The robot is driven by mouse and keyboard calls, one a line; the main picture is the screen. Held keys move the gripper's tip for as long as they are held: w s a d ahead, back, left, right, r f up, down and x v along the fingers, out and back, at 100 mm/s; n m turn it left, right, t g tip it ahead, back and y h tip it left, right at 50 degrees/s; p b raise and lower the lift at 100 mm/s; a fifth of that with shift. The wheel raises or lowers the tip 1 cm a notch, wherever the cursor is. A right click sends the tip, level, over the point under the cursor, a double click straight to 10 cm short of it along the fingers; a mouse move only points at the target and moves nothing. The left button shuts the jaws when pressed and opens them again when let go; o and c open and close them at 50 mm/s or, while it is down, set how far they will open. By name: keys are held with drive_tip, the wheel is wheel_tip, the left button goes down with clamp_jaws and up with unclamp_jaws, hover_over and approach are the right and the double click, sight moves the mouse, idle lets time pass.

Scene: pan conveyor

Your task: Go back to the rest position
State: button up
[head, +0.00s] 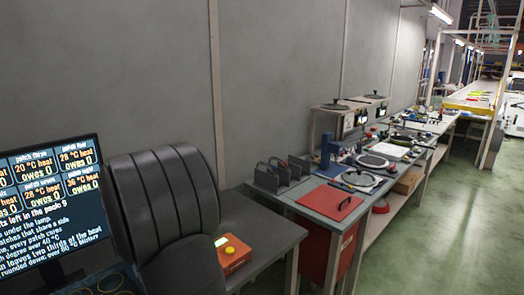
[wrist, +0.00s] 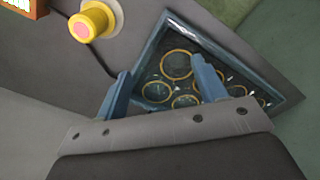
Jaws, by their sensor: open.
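My gripper (wrist: 160,88) shows in the wrist view with its two blue fingers apart and nothing between them. It is above a dark tray (wrist: 151,50) with a blue-grey rim and several yellow-ringed round places. Part of the tray is hidden behind the fingers and the gripper body. In the head view the tray's ringed surface (head: 98,284) shows at the bottom left, below the screen. My gripper's fingers do not show in the head view; a large dark ribbed part of my arm fills the left middle.
A screen (head: 50,200) with patch temperatures stands at the left. Workbenches with a red plate (head: 330,203) and equipment run back along the wall.

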drive_tip(key=shift+s+a+f, duration=0.3)
drive_tip(key=shift+a+f, duration=0.7)
drive_tip(key=shift+a, duration=0.3)
drive_tip(key=shift+s+a+f, duration=0.25)
drive_tip(key=shift+a+f, duration=0.8)
drive_tip(key=shift+a, duration=0.25)
drive_tip(key=shift+s+a+f, duration=0.3)
drive_tip(key=shift+a+f, duration=0.7)
drive_tip(key=shift+a, duration=0.3)
drive_tip(key=shift+r, duration=0.1)
drive_tip(key=shift+d+r, duration=0.1)
drive_tip(key=shift+r, duration=0.1)
drive_tip(key=w+d+r, duration=0.3)
drive_tip(key=d+r, duration=0.5)
drive_tip(key=d, duration=0.3)
drive_tip(key=w+d+f, duration=0.1)
drive_tip(key=d, duration=0.1)
drive_tip(key=w+d+f, duration=0.1)
drive_tip(key=w+d, duration=0.1)
drive_tip(key=shift+w+d+f, duration=0.1)
drive_tip(key=shift+w+f, duration=0.05)
drive_tip(key=shift+w, duration=0.1)
drive_tip(key=shift+s, duration=0.1)
